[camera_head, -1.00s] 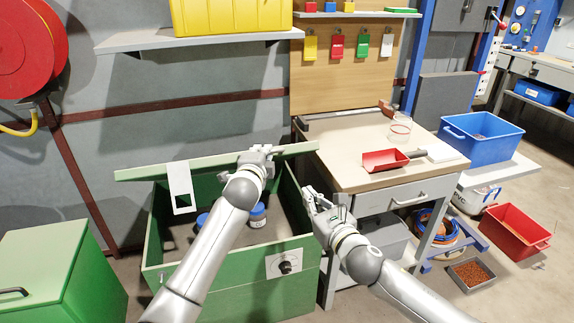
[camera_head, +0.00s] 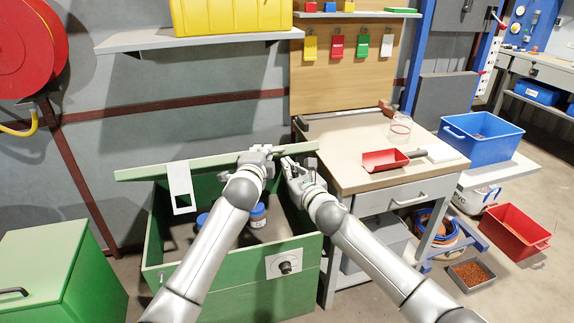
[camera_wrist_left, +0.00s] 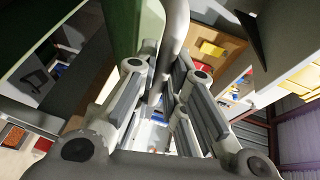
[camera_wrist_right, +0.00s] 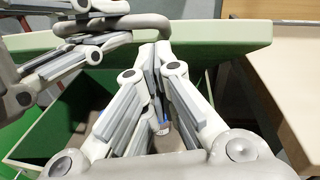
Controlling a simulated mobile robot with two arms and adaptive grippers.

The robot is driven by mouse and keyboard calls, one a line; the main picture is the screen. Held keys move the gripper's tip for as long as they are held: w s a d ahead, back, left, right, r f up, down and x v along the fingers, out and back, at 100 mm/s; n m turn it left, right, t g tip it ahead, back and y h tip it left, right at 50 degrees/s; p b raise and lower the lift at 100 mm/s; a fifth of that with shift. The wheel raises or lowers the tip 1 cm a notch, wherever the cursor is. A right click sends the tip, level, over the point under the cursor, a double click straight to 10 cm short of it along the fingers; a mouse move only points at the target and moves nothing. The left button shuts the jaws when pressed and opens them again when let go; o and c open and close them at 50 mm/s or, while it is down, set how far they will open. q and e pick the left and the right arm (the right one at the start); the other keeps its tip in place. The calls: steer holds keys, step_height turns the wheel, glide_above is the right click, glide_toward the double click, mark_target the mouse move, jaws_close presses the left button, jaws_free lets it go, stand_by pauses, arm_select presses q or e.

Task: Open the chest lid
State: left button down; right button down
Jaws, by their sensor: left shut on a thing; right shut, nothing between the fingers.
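The green chest (camera_head: 235,298) stands with its green lid (camera_head: 215,161) raised above the box, so the inside shows. A white hasp plate (camera_head: 181,187) hangs from the lid. My left gripper (camera_head: 262,152) is at the lid's front edge, shut on the grey lid handle (camera_wrist_left: 172,35); the handle also shows in the right wrist view (camera_wrist_right: 135,24). My right gripper (camera_head: 290,165) is shut and empty, just right of the left one, close to the lid edge. Its fingertips (camera_wrist_right: 152,50) lie just below the handle; I cannot tell whether they touch the lid.
Blue-lidded jars (camera_head: 257,213) stand inside the chest. A workbench (camera_head: 375,182) with a red scoop (camera_head: 385,160) stands close on the right. A shelf (camera_head: 200,38) with a yellow bin hangs above the lid. A green cabinet (camera_head: 50,260) stands at left.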

mark_target(283, 150)
arm_select(q)
steer(key=shift+r, duration=0.1)
arm_select(e)
steer(key=shift+w+a+r, duration=0.3)
steer(key=shift+w+r, duration=0.15)
steer(key=shift+w, duration=0.05)
steer(key=w+r, duration=0.1)
steer(key=r, duration=0.2)
steer(key=shift+w+a, duration=0.1)
steer(key=shift+w, duration=0.25)
arm_select(q)
steer(key=shift+s+d+f, duration=0.2)
steer(key=shift+s+f, duration=0.05)
steer(key=shift+f, duration=0.05)
arm_select(e)
steer(key=shift+s+a+r, duration=0.1)
steer(key=shift+r, duration=0.1)
arm_select(q)
steer(key=c, duration=1.5)
jaws_free()
steer(key=shift+a, duration=0.1)
arm_select(e)
steer(key=shift+a+f, duration=0.1)
arm_select(q)
steer(key=shift+w+r, duration=0.1)
arm_select(e)
steer(key=shift+f, duration=0.15)
